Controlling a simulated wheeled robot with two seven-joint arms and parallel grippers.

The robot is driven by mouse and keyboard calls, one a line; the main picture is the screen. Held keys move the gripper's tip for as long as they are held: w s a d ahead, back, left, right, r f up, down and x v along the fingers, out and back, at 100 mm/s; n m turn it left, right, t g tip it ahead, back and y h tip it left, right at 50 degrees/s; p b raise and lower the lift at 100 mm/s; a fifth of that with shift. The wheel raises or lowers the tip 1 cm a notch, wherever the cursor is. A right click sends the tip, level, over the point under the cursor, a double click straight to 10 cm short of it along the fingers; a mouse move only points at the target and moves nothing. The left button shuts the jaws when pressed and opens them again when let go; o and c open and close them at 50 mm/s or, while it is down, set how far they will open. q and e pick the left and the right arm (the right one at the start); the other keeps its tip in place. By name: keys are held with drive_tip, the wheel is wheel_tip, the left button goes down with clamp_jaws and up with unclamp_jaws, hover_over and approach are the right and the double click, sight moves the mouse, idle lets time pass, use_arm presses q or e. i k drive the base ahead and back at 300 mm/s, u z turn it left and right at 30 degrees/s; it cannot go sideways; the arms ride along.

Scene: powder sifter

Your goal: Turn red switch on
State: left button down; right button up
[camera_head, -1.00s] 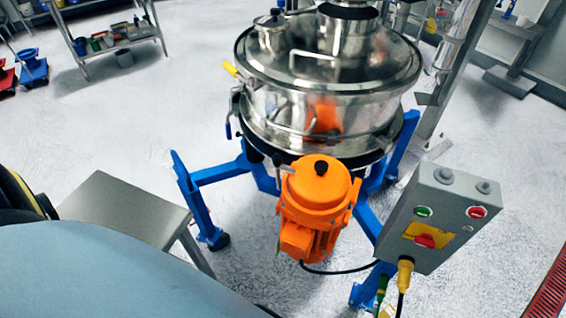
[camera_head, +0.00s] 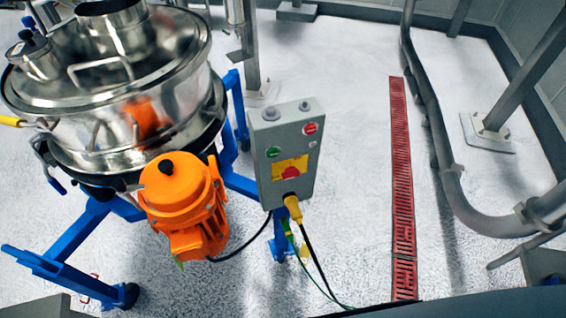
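The red switch (camera_head: 290,173) sits on a yellow plate low on the front of a grey control box (camera_head: 269,190). A green button (camera_head: 273,152) and a red button (camera_head: 310,128) are above it on the same face. A yellow plug (camera_head: 292,208) with a cable is at the box's lower end. The box stands beside the sifter's orange motor (camera_head: 183,200). Neither of my grippers shows in this view. The switch is in plain sight, but its turned position is too small to tell.
The steel sifter (camera_head: 110,85) on its blue wheeled frame (camera_head: 65,262) fills the left. Cables trail on the floor below the box. A red floor grate (camera_head: 402,200) and a grey pipe (camera_head: 445,180) lie to the right. The floor between box and grate is clear.

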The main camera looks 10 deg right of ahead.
sight(291, 172)
drive_tip(key=u, duration=1.2)
drive_tip(key=i, duration=0.35)
drive_tip(key=z, duration=1.4)
